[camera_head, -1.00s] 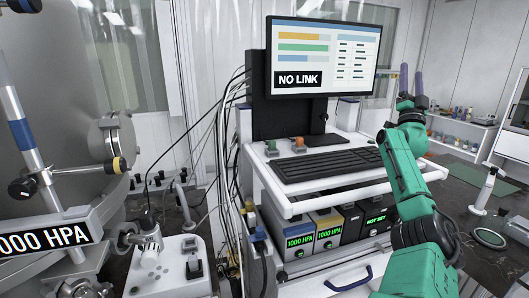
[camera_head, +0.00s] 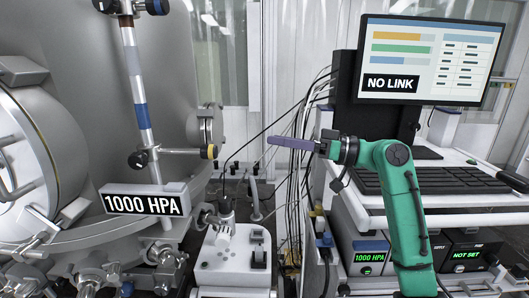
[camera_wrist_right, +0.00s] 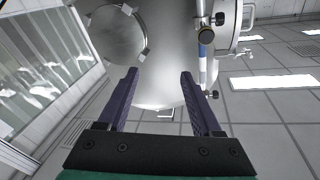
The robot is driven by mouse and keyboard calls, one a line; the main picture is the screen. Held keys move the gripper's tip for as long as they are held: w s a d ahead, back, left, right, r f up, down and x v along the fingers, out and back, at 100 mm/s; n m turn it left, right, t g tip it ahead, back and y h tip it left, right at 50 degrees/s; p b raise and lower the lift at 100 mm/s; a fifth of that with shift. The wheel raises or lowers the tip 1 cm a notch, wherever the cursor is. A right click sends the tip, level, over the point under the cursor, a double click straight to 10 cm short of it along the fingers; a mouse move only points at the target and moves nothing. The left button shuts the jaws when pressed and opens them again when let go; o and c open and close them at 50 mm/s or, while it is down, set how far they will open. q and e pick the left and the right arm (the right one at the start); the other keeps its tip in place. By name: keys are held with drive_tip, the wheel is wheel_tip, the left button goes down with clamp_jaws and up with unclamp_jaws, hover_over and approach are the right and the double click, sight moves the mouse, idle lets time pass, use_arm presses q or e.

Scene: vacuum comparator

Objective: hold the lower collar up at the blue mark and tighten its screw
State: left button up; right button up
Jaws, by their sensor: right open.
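The upright post carries a blue mark (camera_head: 140,116) in the head view. The lower collar (camera_head: 147,157) sits on the post below that mark, apart from it. My left gripper is out of view.
An upper collar (camera_head: 128,7) is on the post near the top edge. A 1000 HPA sign (camera_head: 146,200) stands below the lower collar. A large metal chamber (camera_head: 65,110) fills the left. Cables hang behind my right gripper, and a cart with a NO LINK monitor (camera_head: 430,60) stands right.

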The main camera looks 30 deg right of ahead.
sight(193, 151)
drive_tip(key=s+a+n+g+y, duration=0.2)
drive_tip(key=s+a+n+g, duration=0.15)
drive_tip(key=a, duration=0.35)
drive_tip(key=x, duration=1.4)
drive_tip(key=shift+w+a+f, duration=0.1)
drive_tip(key=shift+w+f, duration=0.2)
drive_tip(key=shift+w, duration=0.1)
clamp_jaws()
drive_tip(key=shift+r, duration=4.2)
